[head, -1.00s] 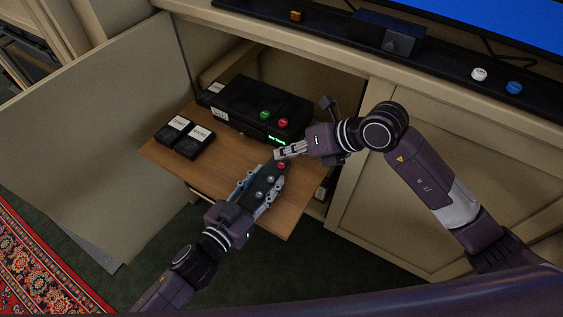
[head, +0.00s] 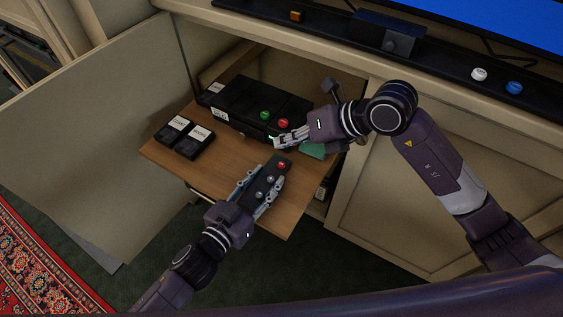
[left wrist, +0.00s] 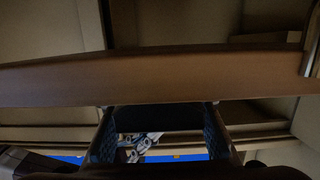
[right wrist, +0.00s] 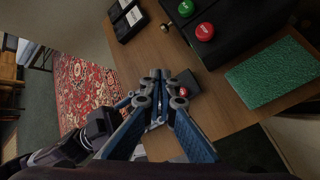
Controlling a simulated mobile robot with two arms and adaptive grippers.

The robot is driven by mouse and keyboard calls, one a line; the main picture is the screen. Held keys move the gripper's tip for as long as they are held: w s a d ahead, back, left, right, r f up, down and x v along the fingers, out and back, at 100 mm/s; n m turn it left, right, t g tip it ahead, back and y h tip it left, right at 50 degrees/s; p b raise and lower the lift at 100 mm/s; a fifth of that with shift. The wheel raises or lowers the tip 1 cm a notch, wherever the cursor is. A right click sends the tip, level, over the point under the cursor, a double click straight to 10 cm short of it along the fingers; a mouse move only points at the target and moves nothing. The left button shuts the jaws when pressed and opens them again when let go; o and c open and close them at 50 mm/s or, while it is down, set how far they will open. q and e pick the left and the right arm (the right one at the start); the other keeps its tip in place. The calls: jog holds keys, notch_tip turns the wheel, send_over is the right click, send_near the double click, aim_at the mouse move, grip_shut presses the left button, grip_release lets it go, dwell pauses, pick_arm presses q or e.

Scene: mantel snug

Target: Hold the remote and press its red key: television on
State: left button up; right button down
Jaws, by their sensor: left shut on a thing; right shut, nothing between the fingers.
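The black remote (head: 262,187) has a red key (head: 281,165) at its far end and grey keys below it. My left gripper (head: 267,177) is shut on its sides, over the front of the wooden shelf. The remote's dark body (left wrist: 160,117) shows between the fingers in the left wrist view. My right gripper (head: 277,143) is shut and empty, beyond the red key and apart from it in the head view. In the right wrist view the remote's key end (right wrist: 184,84) shows partly behind the fingers. The television screen (head: 480,20) is lit plain blue.
A black box (head: 240,100) with green and red buttons stands on the wooden shelf (head: 180,162). Two labelled black cases (head: 185,137) lie left of it. A green pad (head: 312,150) lies by my right gripper. An open cabinet door (head: 95,130) stands at left.

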pick_arm(q)
jog(key=o, duration=1.3)
